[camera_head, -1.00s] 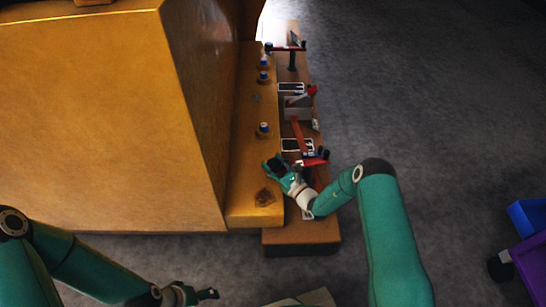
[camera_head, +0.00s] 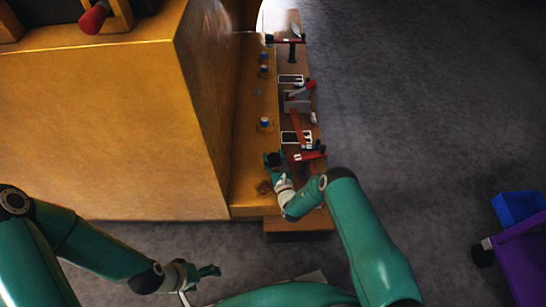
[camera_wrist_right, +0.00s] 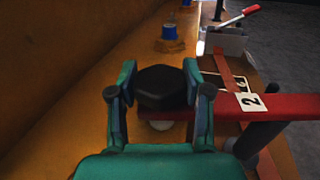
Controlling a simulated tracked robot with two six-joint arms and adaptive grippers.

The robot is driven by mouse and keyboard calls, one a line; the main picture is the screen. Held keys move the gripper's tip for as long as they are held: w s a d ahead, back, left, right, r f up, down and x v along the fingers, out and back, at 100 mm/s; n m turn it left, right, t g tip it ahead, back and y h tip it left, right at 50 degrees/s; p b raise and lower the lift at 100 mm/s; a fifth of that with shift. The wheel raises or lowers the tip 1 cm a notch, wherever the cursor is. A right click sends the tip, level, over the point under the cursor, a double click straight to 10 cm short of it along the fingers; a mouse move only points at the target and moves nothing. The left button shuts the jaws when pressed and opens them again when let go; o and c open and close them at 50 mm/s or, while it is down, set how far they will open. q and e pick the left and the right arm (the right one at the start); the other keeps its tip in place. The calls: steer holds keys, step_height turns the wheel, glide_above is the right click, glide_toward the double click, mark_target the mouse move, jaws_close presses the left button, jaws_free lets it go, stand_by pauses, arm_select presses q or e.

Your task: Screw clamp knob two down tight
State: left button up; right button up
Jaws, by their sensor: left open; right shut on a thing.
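The black, faceted clamp knob two (camera_wrist_right: 162,88) sits at the end of a red clamp arm (camera_wrist_right: 270,107), with a pale part just below it, in the right wrist view. A white card marked "2" (camera_wrist_right: 251,102) lies by that arm. My right gripper (camera_wrist_right: 160,84) is shut on the knob, one finger on each side. In the head view my right gripper (camera_head: 274,160) is at the near clamp, over the yellow ledge; the knob is mostly hidden there. My left gripper (camera_head: 212,272) is open and empty, low over the floor, far from the clamp.
Blue-topped studs (camera_head: 265,124) stand along the yellow ledge (camera_head: 250,190). A brown bench (camera_head: 300,228) beside it carries another red clamp (camera_head: 291,41), a grey box (camera_head: 297,101) and cards. A purple cart (camera_head: 525,265) with a blue bin (camera_head: 518,207) stands right. Grey floor between is clear.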

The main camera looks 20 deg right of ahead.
steer(key=shift+w+r, duration=0.1)
steer(key=shift+r, duration=0.05)
steer(key=o, duration=1.2)
steer(key=shift+s, duration=0.7)
steer(key=s, duration=1)
steer(key=shift+s+a, duration=0.15)
steer(key=shift+s, duration=0.2)
